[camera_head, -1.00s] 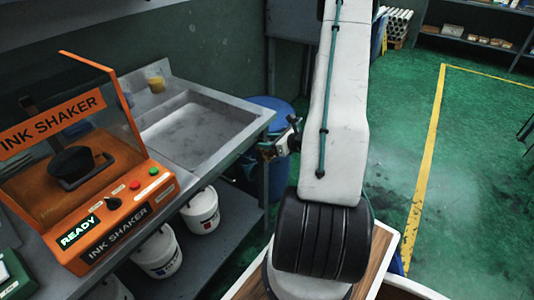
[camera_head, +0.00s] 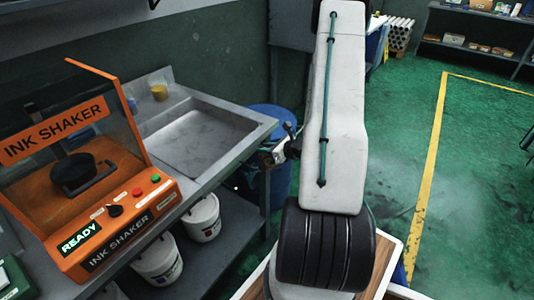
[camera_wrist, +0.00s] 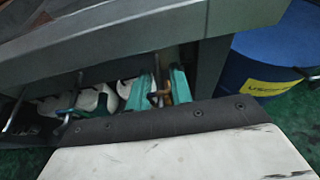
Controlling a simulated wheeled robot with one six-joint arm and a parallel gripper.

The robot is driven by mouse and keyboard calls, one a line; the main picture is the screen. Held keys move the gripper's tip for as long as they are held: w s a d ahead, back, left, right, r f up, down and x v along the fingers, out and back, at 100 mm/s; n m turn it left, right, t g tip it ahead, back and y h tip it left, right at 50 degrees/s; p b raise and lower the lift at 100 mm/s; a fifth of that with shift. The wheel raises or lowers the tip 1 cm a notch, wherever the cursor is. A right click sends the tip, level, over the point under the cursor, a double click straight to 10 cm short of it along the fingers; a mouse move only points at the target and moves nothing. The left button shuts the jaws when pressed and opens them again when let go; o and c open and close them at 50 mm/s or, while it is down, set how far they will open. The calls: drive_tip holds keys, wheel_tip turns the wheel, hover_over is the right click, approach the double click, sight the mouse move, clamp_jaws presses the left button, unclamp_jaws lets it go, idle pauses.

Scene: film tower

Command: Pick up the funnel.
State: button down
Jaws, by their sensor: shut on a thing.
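My gripper (camera_wrist: 158,93) shows in the wrist view as two teal fingers, shut on a small brown thing (camera_wrist: 167,90) between them. Only a bit of it shows, and I cannot tell its full shape or whether it is the funnel. In the head view my upper arm hides the gripper's fingers; part of my wrist seems to stick out left of the arm, by the counter's right end. A small yellow cup-shaped thing (camera_head: 159,91) stands at the back of the sink counter; it is too small to tell whether it is a funnel.
The grey sink counter (camera_head: 255,130) runs along the left, its edge close above my gripper in the wrist view. An orange ink shaker (camera_head: 150,205) stands on it. White buckets (camera_head: 203,222) stand below. A blue barrel (camera_head: 280,185) is beside its end. Green floor is open right.

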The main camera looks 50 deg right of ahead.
drive_tip(key=shift+r, duration=0.7)
drive_tip(key=s+d, duration=0.1)
drive_tip(key=s, duration=1.7)
drive_tip(key=shift+d, duration=0.15)
